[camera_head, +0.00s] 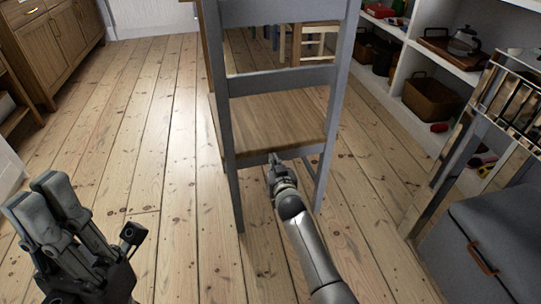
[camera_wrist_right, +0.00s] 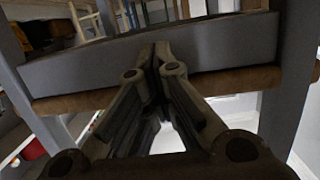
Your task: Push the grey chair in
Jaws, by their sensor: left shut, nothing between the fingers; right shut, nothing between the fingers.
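The grey chair (camera_head: 280,80) stands upright on the floorboards with its back towards me. It has grey slats and legs and a wooden seat (camera_head: 275,120). My right gripper (camera_head: 274,158) is shut and empty, at the grey rail under the near edge of the seat. In the right wrist view its fingertips (camera_wrist_right: 155,50) are together against or just before the grey rail (camera_wrist_right: 225,42); I cannot tell if they touch. My left gripper (camera_head: 36,190) is shut and empty at the lower left, well apart from the chair.
Light wooden furniture (camera_head: 316,42) shows beyond the chair, partly hidden by it. White shelves (camera_head: 460,70) with baskets stand at the right. A metal-framed unit (camera_head: 440,190) and a grey box (camera_head: 480,235) are at the lower right. Floorboards left of the chair are clear up to the wooden cabinet (camera_head: 50,45).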

